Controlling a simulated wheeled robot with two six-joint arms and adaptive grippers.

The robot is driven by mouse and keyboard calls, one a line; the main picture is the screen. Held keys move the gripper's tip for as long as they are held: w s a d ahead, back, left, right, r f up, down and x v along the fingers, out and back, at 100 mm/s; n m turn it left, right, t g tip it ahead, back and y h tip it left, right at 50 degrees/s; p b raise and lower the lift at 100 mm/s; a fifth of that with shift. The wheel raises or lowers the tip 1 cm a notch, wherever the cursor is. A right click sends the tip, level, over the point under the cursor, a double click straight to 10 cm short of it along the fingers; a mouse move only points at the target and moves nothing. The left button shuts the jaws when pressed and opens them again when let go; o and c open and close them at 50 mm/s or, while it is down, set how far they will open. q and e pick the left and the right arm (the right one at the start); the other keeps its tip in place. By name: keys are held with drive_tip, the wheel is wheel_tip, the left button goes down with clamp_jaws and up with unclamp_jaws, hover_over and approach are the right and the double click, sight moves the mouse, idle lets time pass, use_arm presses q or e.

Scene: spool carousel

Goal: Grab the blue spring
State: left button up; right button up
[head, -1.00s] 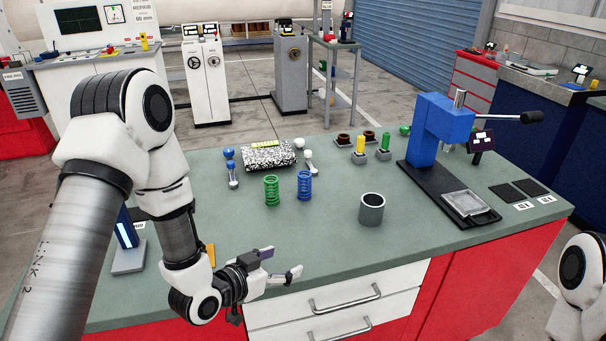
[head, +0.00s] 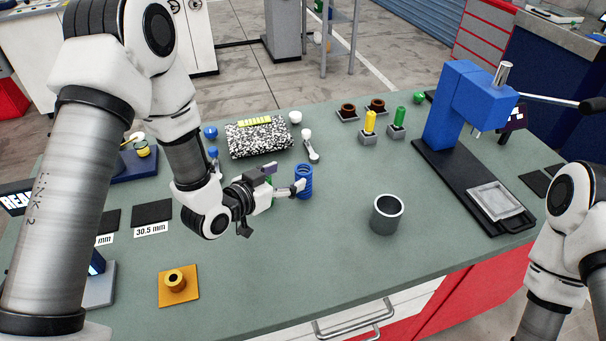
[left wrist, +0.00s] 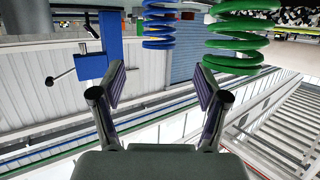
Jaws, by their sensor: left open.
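The blue spring (head: 304,182) stands upright on the green-grey table (head: 260,265). My left gripper (head: 284,179) is beside it, just to its left in the head view, with one fingertip overlapping its edge. In the left wrist view, which looks upside down, the blue spring (left wrist: 158,30) lies beyond the gap between the two spread fingers of my left gripper (left wrist: 160,88). Nothing is between the fingers. The green spring (left wrist: 238,38) is to the right there; in the head view it is mostly hidden behind the left gripper. My right gripper is out of view.
A speckled block (head: 258,139) stands behind the springs. A grey cup (head: 387,214) is to the right, with a blue press (head: 462,110) beyond it. An orange plate (head: 178,286) lies front left. The table between plate and cup is clear.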

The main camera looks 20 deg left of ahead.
sight(300, 172)
use_arm(q)
drive_tip(key=x, duration=0.2)
drive_tip(key=p+x, duration=0.1)
drive_tip(key=x, duration=0.2)
drive_tip(key=shift+w+f+p, duration=0.2)
drive_tip(key=shift+f+p, duration=0.1)
drive_tip(key=shift+f, duration=0.1)
drive_tip(key=shift+s+r, duration=0.1)
drive_tip(key=shift+s, duration=0.1)
drive_tip(key=c, duration=1.3)
